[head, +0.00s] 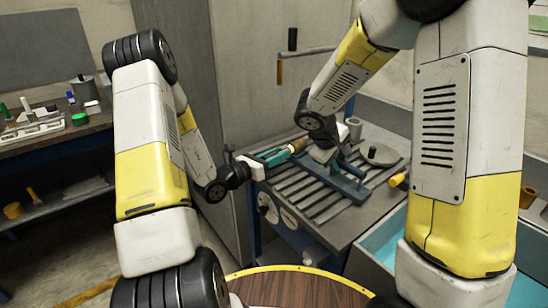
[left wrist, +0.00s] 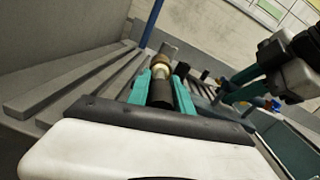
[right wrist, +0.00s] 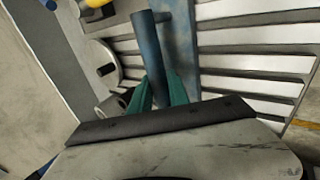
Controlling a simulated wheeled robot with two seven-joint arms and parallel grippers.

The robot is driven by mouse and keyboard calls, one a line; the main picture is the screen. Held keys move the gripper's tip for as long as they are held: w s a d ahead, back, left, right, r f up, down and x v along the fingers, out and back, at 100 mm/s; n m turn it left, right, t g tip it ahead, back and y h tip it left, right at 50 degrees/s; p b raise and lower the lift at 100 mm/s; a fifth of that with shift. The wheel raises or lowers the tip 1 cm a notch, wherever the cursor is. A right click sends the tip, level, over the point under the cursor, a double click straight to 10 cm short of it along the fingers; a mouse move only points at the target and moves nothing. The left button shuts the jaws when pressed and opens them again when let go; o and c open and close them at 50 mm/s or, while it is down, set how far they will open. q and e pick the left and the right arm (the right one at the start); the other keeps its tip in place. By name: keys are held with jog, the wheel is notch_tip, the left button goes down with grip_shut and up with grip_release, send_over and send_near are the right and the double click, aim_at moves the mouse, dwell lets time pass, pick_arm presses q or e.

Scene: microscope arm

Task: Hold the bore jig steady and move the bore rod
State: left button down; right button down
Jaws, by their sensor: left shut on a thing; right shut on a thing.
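The bore rod (head: 297,146) has a dark grip, a brass-coloured collar and a greyish far end, clearest in the left wrist view (left wrist: 161,70). My left gripper (head: 279,156) is shut on its dark part, with teal fingers on both sides (left wrist: 162,88). The blue bore jig (head: 346,184) sits on the slatted bench top. In the right wrist view its blue upright (right wrist: 151,48) rises between the teal fingers of my right gripper (right wrist: 160,92), which is shut on it. The rod lies left of the jig in the head view, apart from it. The jig's bore opening is not clear.
The slatted bench (head: 385,205) also holds a grey disc (head: 383,154), a small grey cylinder (head: 355,128) and a yellow piece (head: 398,180). A grey cabinet (head: 240,100) stands behind. A round wooden top (head: 290,290) is in front. Slats left of the jig are clear.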

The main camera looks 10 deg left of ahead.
pick_arm(q)
jog(key=shift+x, duration=0.8)
jog(key=shift+a, duration=0.1)
jog(key=c, duration=1.1)
grip_release()
jog(key=v, duration=1.2)
